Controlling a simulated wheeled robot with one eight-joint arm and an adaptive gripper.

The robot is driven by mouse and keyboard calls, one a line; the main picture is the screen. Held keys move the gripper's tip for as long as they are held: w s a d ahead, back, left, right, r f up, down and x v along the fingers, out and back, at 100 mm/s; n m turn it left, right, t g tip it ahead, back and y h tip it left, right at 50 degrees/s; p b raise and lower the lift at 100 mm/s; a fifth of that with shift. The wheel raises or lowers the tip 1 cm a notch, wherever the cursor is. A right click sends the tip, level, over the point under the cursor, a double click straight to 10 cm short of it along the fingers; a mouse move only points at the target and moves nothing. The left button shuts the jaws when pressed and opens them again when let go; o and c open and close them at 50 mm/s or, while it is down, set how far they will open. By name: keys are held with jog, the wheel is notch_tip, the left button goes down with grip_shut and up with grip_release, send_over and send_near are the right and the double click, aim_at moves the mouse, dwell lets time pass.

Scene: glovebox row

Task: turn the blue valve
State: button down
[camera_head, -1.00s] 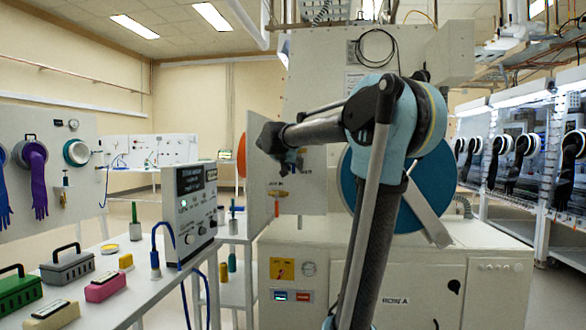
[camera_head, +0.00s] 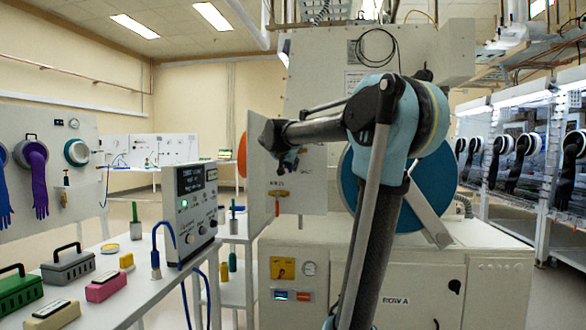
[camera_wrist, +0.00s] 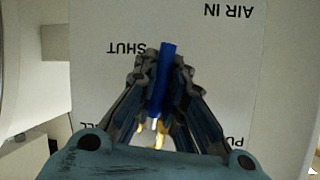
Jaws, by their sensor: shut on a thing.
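The blue valve handle (camera_wrist: 165,62) stands nearly upright in the wrist view, with a yellow brass part (camera_wrist: 153,138) at its lower end. My gripper (camera_wrist: 163,72) is shut on the handle, with one finger on each side. The white panel (camera_wrist: 222,50) behind it carries upside-down lettering, "SHUT" to the left of the handle and "AIR IN" at the upper right. In the head view my gripper (camera_head: 290,160) is at the panel (camera_head: 310,195), and my own wrist and fingers mostly hide the blue valve.
A red-handled valve (camera_head: 277,206) sits on the same panel below my gripper. A control box (camera_head: 192,205) with a blue cable stands on the bench (camera_head: 125,285) at left. A large white cabinet (camera_head: 420,270) fills the space below and right of the panel.

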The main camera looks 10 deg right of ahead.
jog(key=shift+w+a+r+m+t+y, duration=0.15)
jog(key=shift+a+r+m+t+y, duration=0.25)
jog(key=shift+m+y, duration=0.45)
jog(key=shift+w+a+r+m+t+y, duration=0.2)
jog(key=shift+a+m+y, duration=0.4)
jog(key=shift+m, duration=0.4)
jog(key=shift+w+a+r+m+t+y, duration=0.2)
jog(key=shift+a+r+m+y, duration=0.15)
jog(key=shift+a+m+y, duration=0.45)
jog(key=shift+d, duration=0.25)
jog(key=c, duration=1.6)
grip_release()
jog(key=shift+c, duration=0.2)
jog(key=shift+s, duration=0.1)
jog(key=v, duration=0.7)
jog(key=shift+s+r, duration=0.2)
jog(key=shift+s, duration=0.15)
jog(key=shift+a, duration=0.1)
